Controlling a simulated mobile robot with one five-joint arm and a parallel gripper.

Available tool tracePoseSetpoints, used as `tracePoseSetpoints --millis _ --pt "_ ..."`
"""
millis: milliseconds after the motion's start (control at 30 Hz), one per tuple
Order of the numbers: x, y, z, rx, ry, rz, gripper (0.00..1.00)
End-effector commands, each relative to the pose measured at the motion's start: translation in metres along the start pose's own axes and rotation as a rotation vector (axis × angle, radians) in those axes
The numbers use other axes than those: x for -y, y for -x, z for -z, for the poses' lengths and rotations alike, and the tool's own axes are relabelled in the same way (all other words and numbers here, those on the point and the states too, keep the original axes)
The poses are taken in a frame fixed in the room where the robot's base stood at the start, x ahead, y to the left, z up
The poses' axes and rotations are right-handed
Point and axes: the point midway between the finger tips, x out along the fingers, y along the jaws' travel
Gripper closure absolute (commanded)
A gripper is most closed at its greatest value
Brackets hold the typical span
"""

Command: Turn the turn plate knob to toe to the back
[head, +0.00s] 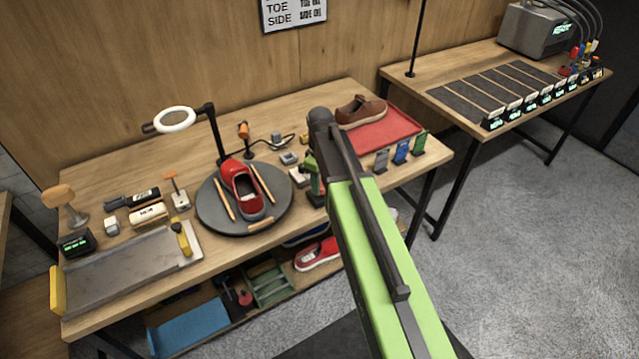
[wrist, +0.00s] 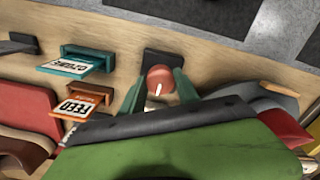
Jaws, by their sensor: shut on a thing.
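The red shoe (head: 238,178) sits on the round grey turn plate (head: 212,215), its long axis running from the back left to the near right. Its far end is red and its near end greyish; I cannot tell for sure which is the toe. In the wrist view, a reddish round knob (wrist: 158,76) with a white mark stands at a dark base plate (wrist: 176,62). My gripper (wrist: 160,90) has its green fingers on either side of the knob, shut on it. In the head view, my arm hides the knob and most of my gripper (head: 316,182).
Tools (head: 150,214) and a grey tray (head: 130,270) lie left of the turn plate. A ring lamp (head: 175,119) stands behind it. A brown shoe (head: 362,112) and red mat (head: 395,128) are at the back right. Labelled holders (wrist: 85,58) are near my gripper.

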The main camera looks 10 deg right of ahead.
Motion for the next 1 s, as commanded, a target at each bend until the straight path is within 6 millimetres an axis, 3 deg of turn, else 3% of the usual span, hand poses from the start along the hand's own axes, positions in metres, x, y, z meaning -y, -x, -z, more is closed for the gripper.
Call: tracePoseSetpoints --millis 467,500,633,667,1000 --pt "0.0015 -0.0001 0.0008 -0.001 0.017 0.003 1.0" --pt "0.0016 -0.0001 0.0008 -0.001 0.017 0.003 0.61" --pt "0.0013 -0.0001 0.0007 -0.001 0.016 0.003 0.44" --pt "0.0011 -0.0001 0.0006 -0.001 0.016 0.003 0.41" --pt "0.0006 0.002 0.0003 -0.001 0.016 0.001 0.41"
